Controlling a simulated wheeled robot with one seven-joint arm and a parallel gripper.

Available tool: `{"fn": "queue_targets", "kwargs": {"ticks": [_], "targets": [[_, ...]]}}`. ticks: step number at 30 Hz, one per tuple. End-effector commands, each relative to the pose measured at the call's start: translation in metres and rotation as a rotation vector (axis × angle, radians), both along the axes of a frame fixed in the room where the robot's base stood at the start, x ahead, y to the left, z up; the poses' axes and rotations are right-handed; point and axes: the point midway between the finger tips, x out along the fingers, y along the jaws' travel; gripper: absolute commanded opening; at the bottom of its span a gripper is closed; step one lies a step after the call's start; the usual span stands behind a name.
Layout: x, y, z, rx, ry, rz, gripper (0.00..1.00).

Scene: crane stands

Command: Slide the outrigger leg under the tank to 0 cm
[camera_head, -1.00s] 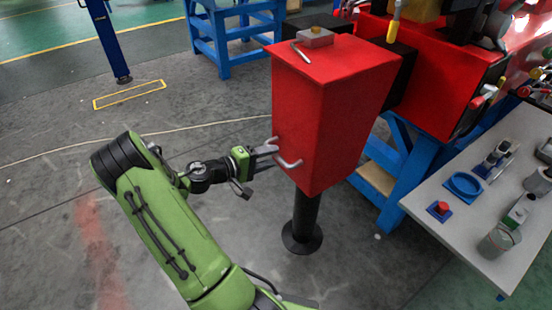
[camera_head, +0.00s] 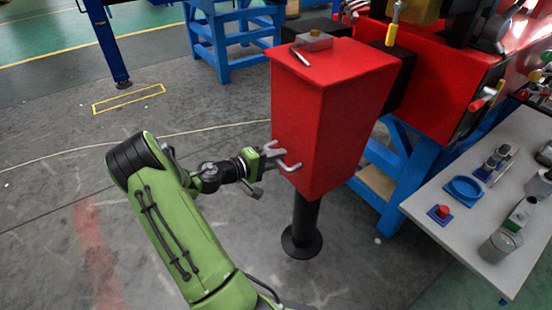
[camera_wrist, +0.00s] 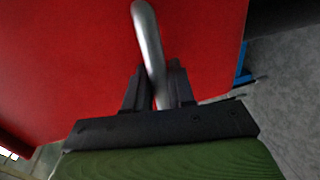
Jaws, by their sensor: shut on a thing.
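The red tank (camera_head: 325,130) stands on a black outrigger leg (camera_head: 305,215) with a round foot (camera_head: 301,243) at the floor. A grey bent handle sits on the tank's lower left face; it also shows in the wrist view (camera_wrist: 148,40) against the red surface. My gripper (camera_head: 277,158) is at this handle. In the wrist view the gripper's dark fingers (camera_wrist: 157,88) are shut around the handle's bar. The part of the handle between and below the fingers is partly hidden.
A grey table (camera_head: 465,205) with small items stands at right. Blue stands (camera_head: 385,170) are behind the tank. A yellow floor frame (camera_head: 129,98) lies at left.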

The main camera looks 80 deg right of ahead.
Motion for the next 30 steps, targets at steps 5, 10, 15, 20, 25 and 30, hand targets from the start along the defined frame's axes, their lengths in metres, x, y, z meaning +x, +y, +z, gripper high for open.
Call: {"fn": "queue_targets", "kwargs": {"ticks": [5,10,15,20,25,30], "targets": [[-0.009,-0.01,0.0,0.0,0.001,-0.002,0.0],[-0.011,-0.011,0.001,-0.003,0.001,-0.004,0.0],[-0.011,-0.011,0.001,-0.003,0.001,-0.004,0.38],[-0.01,-0.011,0.0,-0.001,0.0,-0.002,0.43],[-0.008,-0.009,0.001,0.0,0.0,0.0,0.43],[0.012,0.012,0.008,0.001,0.001,0.006,0.43]]}}
